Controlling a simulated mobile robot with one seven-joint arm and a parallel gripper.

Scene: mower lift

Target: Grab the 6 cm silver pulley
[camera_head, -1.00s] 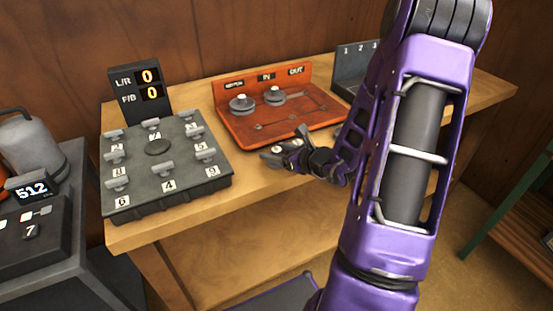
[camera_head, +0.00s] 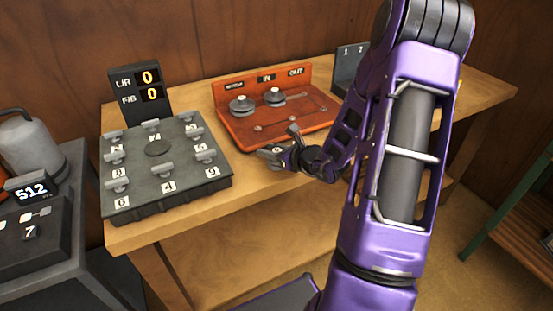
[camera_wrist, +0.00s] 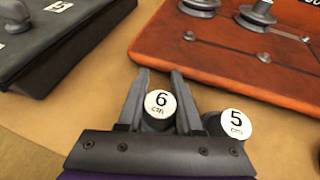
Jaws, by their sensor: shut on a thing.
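The 6 cm pulley (camera_wrist: 160,103) shows in the wrist view as a silver-grey cylinder with a round white top marked "6 cm". It stands between the two fingers of my gripper (camera_wrist: 160,75), which is shut on it. A second pulley marked "5 cm" (camera_wrist: 236,124) is just right of the right finger, partly hidden behind the gripper body. In the head view my gripper (camera_head: 280,146) is low at the front edge of the orange board, over the wooden table; the pulley is hard to make out there.
The orange board (camera_head: 310,128) with "IN" and "OUT" labels carries two grey pulleys (camera_head: 241,103). A dark box with numbered levers (camera_head: 165,185) stands left, with an L/R, F/B display (camera_head: 140,90) behind. Bare table (camera_head: 250,185) lies between box and board.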

